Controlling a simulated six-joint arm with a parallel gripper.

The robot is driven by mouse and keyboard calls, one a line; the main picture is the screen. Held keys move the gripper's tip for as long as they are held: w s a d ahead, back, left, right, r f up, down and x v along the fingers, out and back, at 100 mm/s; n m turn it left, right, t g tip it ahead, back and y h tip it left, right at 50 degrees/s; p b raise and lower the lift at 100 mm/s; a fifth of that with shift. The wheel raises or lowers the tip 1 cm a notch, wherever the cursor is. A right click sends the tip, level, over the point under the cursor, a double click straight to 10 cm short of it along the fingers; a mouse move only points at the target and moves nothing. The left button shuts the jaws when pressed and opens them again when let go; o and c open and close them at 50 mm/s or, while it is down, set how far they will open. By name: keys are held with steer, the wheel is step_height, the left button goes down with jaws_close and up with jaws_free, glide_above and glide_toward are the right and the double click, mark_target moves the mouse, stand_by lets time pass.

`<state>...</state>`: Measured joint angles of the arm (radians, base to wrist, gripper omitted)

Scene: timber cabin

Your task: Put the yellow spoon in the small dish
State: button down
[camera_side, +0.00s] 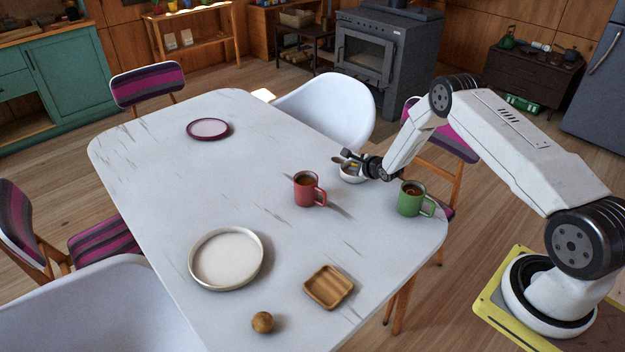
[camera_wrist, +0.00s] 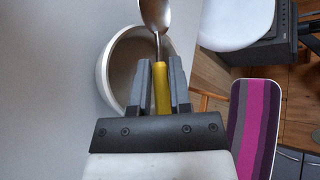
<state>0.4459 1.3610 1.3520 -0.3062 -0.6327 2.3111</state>
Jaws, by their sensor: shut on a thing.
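The yellow spoon (camera_wrist: 161,88) has a yellow handle and a metal bowl end. My gripper (camera_wrist: 161,75) is shut on the yellow handle, and the metal end points away past the fingertips. The small dish (camera_wrist: 103,72) is round and white, and in the wrist view it lies beneath the fingers and spoon, partly hidden by them. In the side view the dish (camera_side: 351,178) stands near the table's far right edge, with my gripper (camera_side: 353,160) at its upper side. The spoon's metal end (camera_side: 338,158) shows left of the fingers. Whether the spoon touches the dish is unclear.
A red mug (camera_side: 307,190) stands left of the dish and a green mug (camera_side: 410,200) to its right. A large plate (camera_side: 227,260), a wooden tray (camera_side: 328,287), a brown ball (camera_side: 262,322) and a purple-rimmed plate (camera_side: 208,129) lie farther off. The table's middle is clear.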

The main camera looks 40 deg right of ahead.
steer(key=c, duration=0.6)
jaws_free()
steer(key=shift+o, duration=0.2)
steer(key=shift+s+r, duration=0.15)
steer(key=shift+r, duration=0.5)
steer(key=v, duration=1.1)
steer(key=shift+s+r, duration=0.2)
steer(key=shift+s, duration=0.1)
steer(key=shift+a, duration=0.1)
